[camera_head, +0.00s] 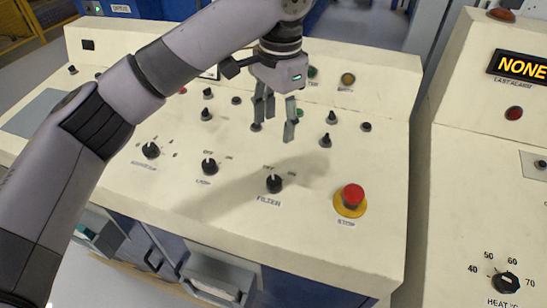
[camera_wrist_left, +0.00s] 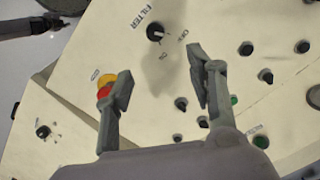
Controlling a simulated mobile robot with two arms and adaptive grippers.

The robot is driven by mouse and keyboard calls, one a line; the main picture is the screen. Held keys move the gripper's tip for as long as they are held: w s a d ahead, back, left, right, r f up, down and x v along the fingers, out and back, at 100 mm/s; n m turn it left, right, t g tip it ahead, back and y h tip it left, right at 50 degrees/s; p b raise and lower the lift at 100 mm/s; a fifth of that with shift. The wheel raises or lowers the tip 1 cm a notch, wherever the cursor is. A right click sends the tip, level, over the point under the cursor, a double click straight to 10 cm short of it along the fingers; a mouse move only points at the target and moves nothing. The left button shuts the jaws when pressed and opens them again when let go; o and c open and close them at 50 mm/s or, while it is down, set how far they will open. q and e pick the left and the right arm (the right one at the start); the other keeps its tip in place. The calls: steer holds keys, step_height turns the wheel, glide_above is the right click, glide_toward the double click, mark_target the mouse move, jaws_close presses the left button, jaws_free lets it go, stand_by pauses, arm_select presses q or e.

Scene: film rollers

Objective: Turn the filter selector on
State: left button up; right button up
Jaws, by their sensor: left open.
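The filter selector (camera_head: 274,184) is a black knob on the cream control panel, with the label FILTER below it and OFF and ON marks above it. It also shows in the left wrist view (camera_wrist_left: 155,33), near the top and beyond the fingers. My left gripper (camera_head: 276,122) is open and empty above the panel, farther back than the filter knob and apart from it. Its two fingers (camera_wrist_left: 160,72) spread wide in the left wrist view. The exact pointing of the knob is too small to read. My right gripper is not clearly seen.
A red stop button (camera_head: 352,195) on a yellow base stands right of the filter knob. The lamp selector (camera_head: 209,167) is to its left. Several small black knobs stand behind. A second panel with a heat knob (camera_head: 506,283) is at the right, across a gap.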

mark_target(273, 180)
arm_select(q)
steer(key=f, duration=1.5)
steer(key=shift+s+a+f, duration=0.1)
steer(key=shift+s+a, duration=0.2)
steer(key=shift+s, duration=0.1)
steer(key=shift+f, duration=0.5)
steer(key=c, duration=1.1)
steer(key=shift+c, duration=0.2)
arm_select(e)
steer(key=s, duration=0.3)
steer(key=shift+d+r, duration=0.25)
steer(key=shift+d, duration=0.1)
arm_select(q)
steer(key=shift+p, duration=0.35)
arm_select(e)
steer(key=shift+r, duration=0.1)
